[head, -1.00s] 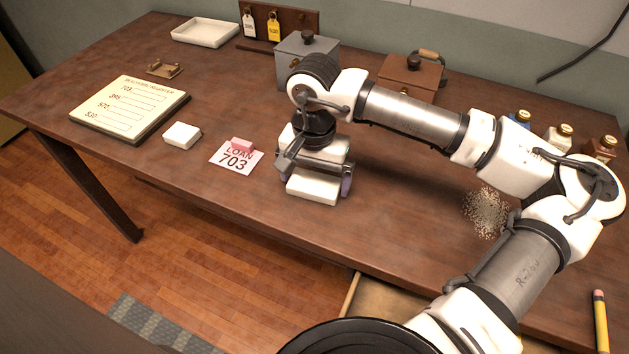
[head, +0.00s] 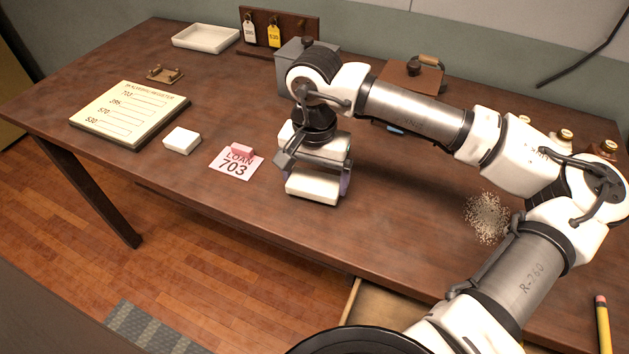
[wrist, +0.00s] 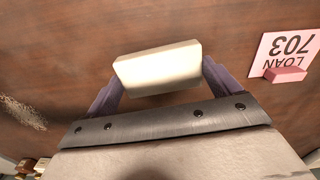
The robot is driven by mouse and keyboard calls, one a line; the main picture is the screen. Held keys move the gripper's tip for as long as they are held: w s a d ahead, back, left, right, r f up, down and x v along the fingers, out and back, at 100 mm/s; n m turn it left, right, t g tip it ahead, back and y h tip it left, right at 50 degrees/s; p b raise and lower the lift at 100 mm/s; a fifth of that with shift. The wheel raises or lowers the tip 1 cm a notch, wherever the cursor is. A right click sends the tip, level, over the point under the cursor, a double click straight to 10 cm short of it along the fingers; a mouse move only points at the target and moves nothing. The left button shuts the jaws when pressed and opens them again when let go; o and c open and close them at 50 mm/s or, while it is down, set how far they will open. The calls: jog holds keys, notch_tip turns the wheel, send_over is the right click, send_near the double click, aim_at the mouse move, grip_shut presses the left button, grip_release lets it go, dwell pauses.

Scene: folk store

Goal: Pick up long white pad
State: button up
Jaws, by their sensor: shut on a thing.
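The long white pad (head: 313,187) is a cream-white block near the front middle of the table in the head view. My gripper (head: 318,182) points down over it, with its fingers at the pad's two ends, shut on it. In the wrist view the pad (wrist: 158,68) lies between the purple-grey fingers of my gripper (wrist: 158,82). Its underside is hidden, so I cannot tell whether it touches the table. A shorter white block (head: 182,140) lies apart to the left.
A pink LOAN 703 card (head: 236,162) with a pink block lies left of my gripper. A register (head: 130,114) lies farther left. A grey box (head: 294,62) and a brown box (head: 412,76) stand behind. A speckled patch (head: 487,217) and a pencil (head: 602,322) are at right.

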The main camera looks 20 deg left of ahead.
aim_at(315, 181)
notch_tip(315, 181, up, 18)
jog(key=b, duration=0.1)
jog(key=shift+b, duration=0.35)
jog(key=shift+r, duration=0.1)
